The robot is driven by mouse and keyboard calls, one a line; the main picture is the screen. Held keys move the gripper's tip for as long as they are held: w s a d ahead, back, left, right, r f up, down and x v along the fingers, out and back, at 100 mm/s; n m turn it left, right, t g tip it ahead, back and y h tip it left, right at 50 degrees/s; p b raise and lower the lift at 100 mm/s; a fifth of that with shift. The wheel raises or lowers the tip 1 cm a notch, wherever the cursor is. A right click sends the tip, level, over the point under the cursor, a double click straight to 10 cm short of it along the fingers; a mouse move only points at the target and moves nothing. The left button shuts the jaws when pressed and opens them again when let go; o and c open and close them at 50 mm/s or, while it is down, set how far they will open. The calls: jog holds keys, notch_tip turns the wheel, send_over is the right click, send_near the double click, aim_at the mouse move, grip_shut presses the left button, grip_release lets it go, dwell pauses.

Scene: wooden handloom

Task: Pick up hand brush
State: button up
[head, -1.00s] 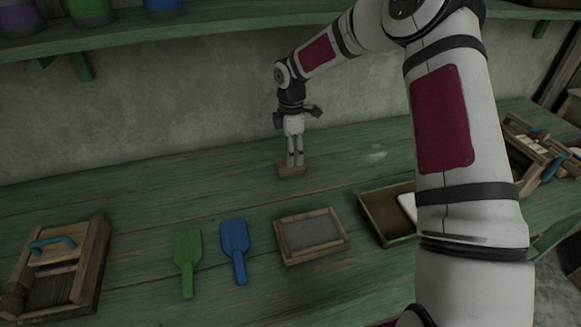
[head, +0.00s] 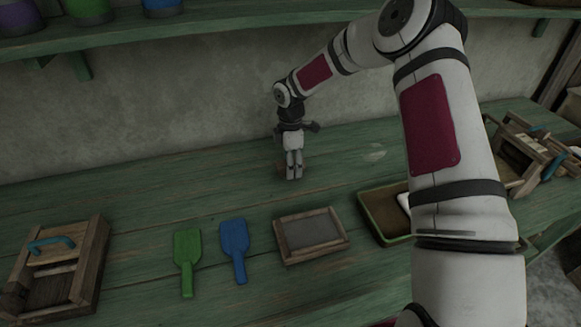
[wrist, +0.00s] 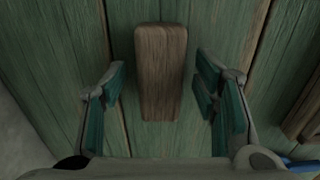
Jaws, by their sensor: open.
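The hand brush shows as a plain wooden block (wrist: 160,70) in the wrist view, lying on the green plank table. Its long side runs up and down that picture. In the head view only a small brown edge of it (head: 280,168) shows, as my gripper hides the rest. My gripper (head: 294,178) is open and points down over the brush near the wall. In the wrist view my gripper's fingers (wrist: 160,90) stand on both sides of the block with a gap at each side. Bristles are not visible.
A framed screen (head: 312,237), a blue scoop (head: 234,250) and a green scoop (head: 187,262) lie in front. A wooden box with a blue handle (head: 88,268) is at left. A green-rimmed tray (head: 372,222) is at right. The wall (head: 180,120) stands close behind.

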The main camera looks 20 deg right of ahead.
jog(key=shift+f, duration=0.1)
dwell(0.3)
grip_shut()
jog(key=shift+r, duration=0.4)
notch_tip(320, 180, up, 4)
jog(key=shift+f, duration=0.2)
jog(key=s+d, duration=0.1)
jog(key=s, duration=0.4)
jog(key=s+d+p, duration=0.1)
jog(key=s+d, duration=0.1)
jog(key=s, duration=0.3)
jog(key=s+d+r, duration=0.1)
jog(key=s, duration=0.4)
jog(key=shift+s+d, duration=0.15)
jog(key=shift+s, duration=0.1)
jog(key=c, duration=1)
grip_release()
jog(key=shift+c, duration=0.6)
